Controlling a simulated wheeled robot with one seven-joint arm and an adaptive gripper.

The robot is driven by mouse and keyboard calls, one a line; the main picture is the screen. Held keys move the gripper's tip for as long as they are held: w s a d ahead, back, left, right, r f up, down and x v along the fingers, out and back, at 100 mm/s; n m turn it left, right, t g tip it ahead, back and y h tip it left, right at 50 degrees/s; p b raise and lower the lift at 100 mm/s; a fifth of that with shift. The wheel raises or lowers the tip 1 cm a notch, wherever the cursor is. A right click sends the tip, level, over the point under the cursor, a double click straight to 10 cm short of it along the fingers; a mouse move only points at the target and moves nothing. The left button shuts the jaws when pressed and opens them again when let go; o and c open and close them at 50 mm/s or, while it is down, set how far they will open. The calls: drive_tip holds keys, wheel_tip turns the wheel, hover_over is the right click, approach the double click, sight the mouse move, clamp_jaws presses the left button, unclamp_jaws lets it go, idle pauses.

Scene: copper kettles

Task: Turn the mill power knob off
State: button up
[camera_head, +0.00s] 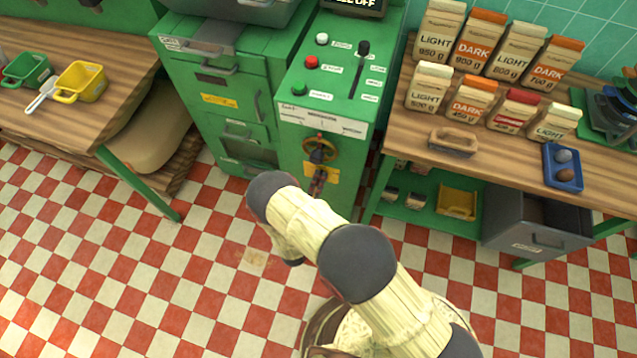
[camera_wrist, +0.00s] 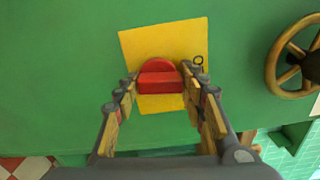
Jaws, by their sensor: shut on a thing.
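The red mill power knob (camera_wrist: 158,83) sits on a yellow plate (camera_wrist: 140,45) on a green panel in the wrist view. Its raised bar lies about level across that picture. My gripper (camera_wrist: 160,77) has one finger at each end of the bar and is shut on it. A small dark mark shows on the plate beside the right fingertip. In the head view my gripper (camera_head: 317,182) is at the front of the green mill cabinet (camera_head: 345,190), just below a brass handwheel (camera_head: 318,141). The knob is hidden there.
The brass handwheel (camera_wrist: 297,62) is close to the right of my gripper in the wrist view. A wooden table with coffee bags (camera_head: 474,40) stands to the right. Another table, with a yellow scoop tray (camera_head: 82,82), stands to the left. The checkered floor in front is mostly clear.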

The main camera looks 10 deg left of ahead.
drive_tip(key=shift+n, duration=0.6)
drive_tip(key=shift+a, duration=0.1)
drive_tip(key=o, duration=1.1)
drive_tip(key=shift+o, duration=0.2)
drive_tip(key=s, duration=1.2)
drive_tip(key=shift+a, duration=0.45)
